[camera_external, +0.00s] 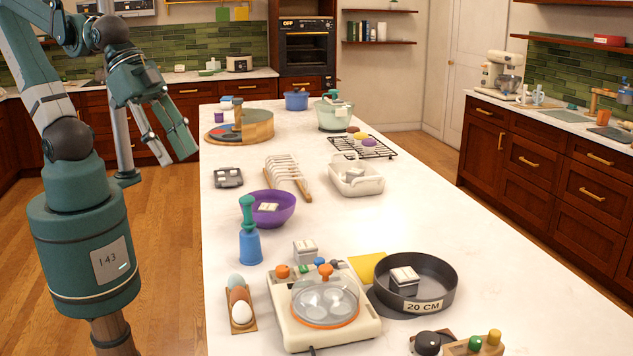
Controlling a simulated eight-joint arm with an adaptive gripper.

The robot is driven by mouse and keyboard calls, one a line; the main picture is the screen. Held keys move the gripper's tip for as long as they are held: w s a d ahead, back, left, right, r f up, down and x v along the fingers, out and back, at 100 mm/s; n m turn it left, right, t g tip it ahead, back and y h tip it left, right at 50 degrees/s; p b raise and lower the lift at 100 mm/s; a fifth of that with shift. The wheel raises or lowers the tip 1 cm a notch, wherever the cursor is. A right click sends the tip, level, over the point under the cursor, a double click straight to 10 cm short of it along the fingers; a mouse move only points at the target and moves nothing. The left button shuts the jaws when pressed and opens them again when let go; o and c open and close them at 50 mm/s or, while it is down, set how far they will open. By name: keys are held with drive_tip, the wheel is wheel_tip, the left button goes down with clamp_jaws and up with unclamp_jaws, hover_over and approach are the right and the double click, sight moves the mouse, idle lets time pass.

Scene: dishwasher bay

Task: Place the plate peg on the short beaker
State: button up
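I cannot tell for sure which thing is the plate peg or which is the short beaker. A blue cup-like body (250,246) stands upright on the island, with a green knobbed piece (247,212) upright above it; whether the two are joined is unclear. A wooden rack with white upright pegs (287,173) stands further back. A green peg (475,343) and a yellow peg (493,337) stand at the front right. My gripper (183,152) is raised left of the island, apart from all of these. Its finger gap is not clear, and I see nothing held.
A purple bowl (286,213), an egg tray (231,321), a cream appliance (285,332) and a black round pan (440,268) crowd the near island. A white basket (370,187) and wire rack (377,150) are behind. The island's right side (480,240) is clear.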

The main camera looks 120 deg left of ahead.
drive_tip(key=shift+s+d+r+m+t+h, duration=0.2)
drive_tip(key=shift+s+d+r+m, duration=0.25)
drive_tip(key=shift+d, duration=0.2)
drive_tip(key=shift+s+d+r+m+t+h, duration=0.2)
drive_tip(key=shift+s+d+r+m, duration=0.2)
drive_tip(key=shift+d, duration=0.25)
drive_tip(key=shift+f, duration=0.1)
wheel_tip(320, 180, down, 11)
drive_tip(key=b, duration=1.1)
drive_tip(key=shift+f+b, duration=0.15)
drive_tip(key=shift+b, duration=0.15)
